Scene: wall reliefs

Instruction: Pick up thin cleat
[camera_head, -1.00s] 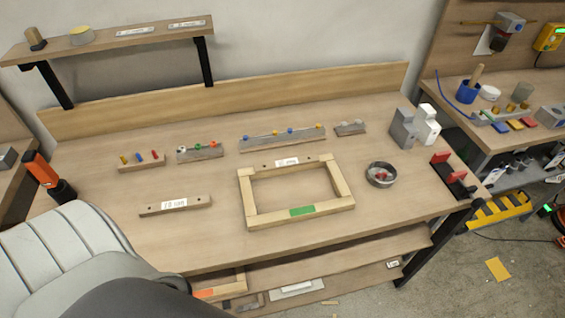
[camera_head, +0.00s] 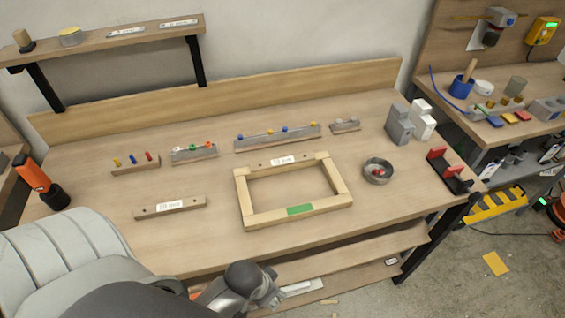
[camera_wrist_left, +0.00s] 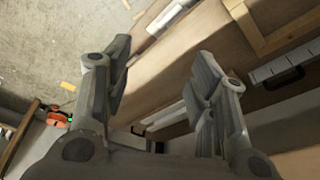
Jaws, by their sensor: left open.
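A thin wooden cleat (camera_head: 171,208) with a white label and dark holes lies flat on the bench, left of the wooden frame. A similar labelled strip (camera_head: 282,161) lies along the frame's far side; I cannot read either label to tell which is the named cleat. My left gripper (camera_head: 274,295) is low in front of the bench's front edge, below and right of the left cleat and apart from it. In the left wrist view its two fingers (camera_wrist_left: 162,75) are spread with nothing between them. My right gripper is not in view.
The wooden frame (camera_head: 243,203) with a green mark lies mid-bench, with a round grey bowl (camera_head: 378,171) to its right. Several peg strips (camera_head: 277,138) stand behind. A lower shelf (camera_head: 350,262) is under the bench. An orange-black tool (camera_head: 40,182) stands at far left.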

